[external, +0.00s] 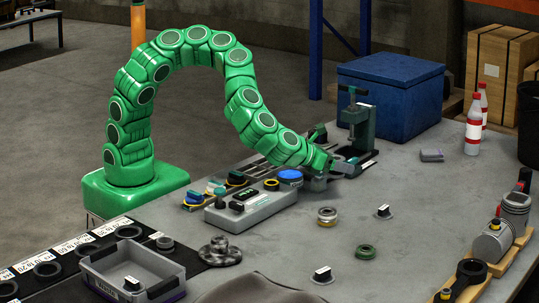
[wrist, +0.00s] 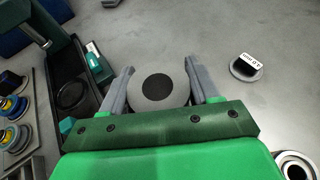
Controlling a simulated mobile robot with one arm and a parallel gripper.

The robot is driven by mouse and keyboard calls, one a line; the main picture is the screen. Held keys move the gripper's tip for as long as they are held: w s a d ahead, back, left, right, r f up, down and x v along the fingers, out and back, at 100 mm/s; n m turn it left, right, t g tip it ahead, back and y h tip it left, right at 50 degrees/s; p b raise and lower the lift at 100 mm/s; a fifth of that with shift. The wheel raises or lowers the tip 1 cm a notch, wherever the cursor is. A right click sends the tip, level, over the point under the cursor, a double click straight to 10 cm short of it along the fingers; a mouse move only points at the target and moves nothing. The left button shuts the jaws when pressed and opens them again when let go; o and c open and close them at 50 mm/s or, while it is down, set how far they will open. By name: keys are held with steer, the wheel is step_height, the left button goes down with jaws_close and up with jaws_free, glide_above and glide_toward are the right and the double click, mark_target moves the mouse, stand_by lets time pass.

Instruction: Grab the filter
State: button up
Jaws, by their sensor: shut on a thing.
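My gripper (wrist: 158,68) is over the workbench, its two grey fingers on either side of a round, light grey thing with a black centre, which I take for the filter (wrist: 158,103). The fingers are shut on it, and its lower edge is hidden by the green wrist. In the external view my gripper (external: 343,170) is near the bench's far side, just in front of the dark press stand. The filter cannot be made out clearly there.
A dark press stand (external: 356,128) with a tray (wrist: 72,92) is close to my gripper. A blue cooler (external: 390,95) and red-capped bottles (external: 473,130) stand behind. A small labelled knob (external: 383,212) and a ring (external: 327,216) lie on the open bench.

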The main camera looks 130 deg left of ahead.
steer(key=s+d+r, duration=0.3)
steer(key=s+r, duration=0.1)
steer(key=s, duration=0.3)
steer(key=shift+s+d+r, duration=0.25)
steer(key=shift+r, duration=0.1)
steer(key=shift+s+d, duration=0.2)
steer(key=shift+d, duration=0.05)
steer(key=shift+s+d+r, duration=0.1)
steer(key=shift+s+r, duration=0.2)
steer(key=shift+s, duration=0.3)
steer(key=shift+s, duration=0.1)
